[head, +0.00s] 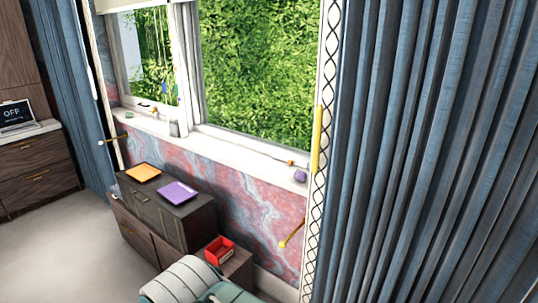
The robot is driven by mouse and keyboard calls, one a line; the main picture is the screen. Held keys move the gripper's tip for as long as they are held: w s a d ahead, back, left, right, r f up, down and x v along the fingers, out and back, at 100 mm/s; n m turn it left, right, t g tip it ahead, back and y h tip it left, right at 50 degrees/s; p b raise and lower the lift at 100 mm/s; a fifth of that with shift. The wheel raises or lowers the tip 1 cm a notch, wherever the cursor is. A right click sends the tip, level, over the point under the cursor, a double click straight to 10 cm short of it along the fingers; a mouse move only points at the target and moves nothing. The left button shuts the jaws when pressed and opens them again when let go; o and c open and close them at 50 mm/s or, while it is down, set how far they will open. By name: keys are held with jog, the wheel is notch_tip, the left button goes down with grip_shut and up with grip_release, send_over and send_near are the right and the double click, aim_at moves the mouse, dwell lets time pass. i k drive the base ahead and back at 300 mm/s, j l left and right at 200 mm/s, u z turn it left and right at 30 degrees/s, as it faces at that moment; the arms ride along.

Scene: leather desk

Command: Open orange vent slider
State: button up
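No part is clearly recognisable as the orange vent slider. A small orange piece (290,162) sits at the lower right of the window, by the sill; it is too small to tell what it is or whether it is open. A long yellow-orange vertical bar (317,140) stands on the white strip right of the window. A yellow rod with a round end (292,233) sticks out from the marbled wall below. My gripper is not in view.
A purple round object (300,176) lies on the white sill (240,147). Below stands a dark cabinet (175,225) with an orange tray (143,173) and a purple tray (178,192). A red box (220,250) and a padded white-and-teal thing (185,283) are in front. Blue curtains (430,150) fill the right.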

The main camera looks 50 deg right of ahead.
aim_at(290, 161)
jog(key=i+z, duration=0.25)
jog(key=z, duration=0.25)
jog(key=i+z, duration=0.25)
jog(key=z, duration=1.25)
jog(key=i+j+z, duration=0.1)
jog(key=i+j, duration=0.4)
jog(key=j, duration=0.25)
jog(key=i+j+z, duration=0.15)
jog(key=i+j, duration=0.15)
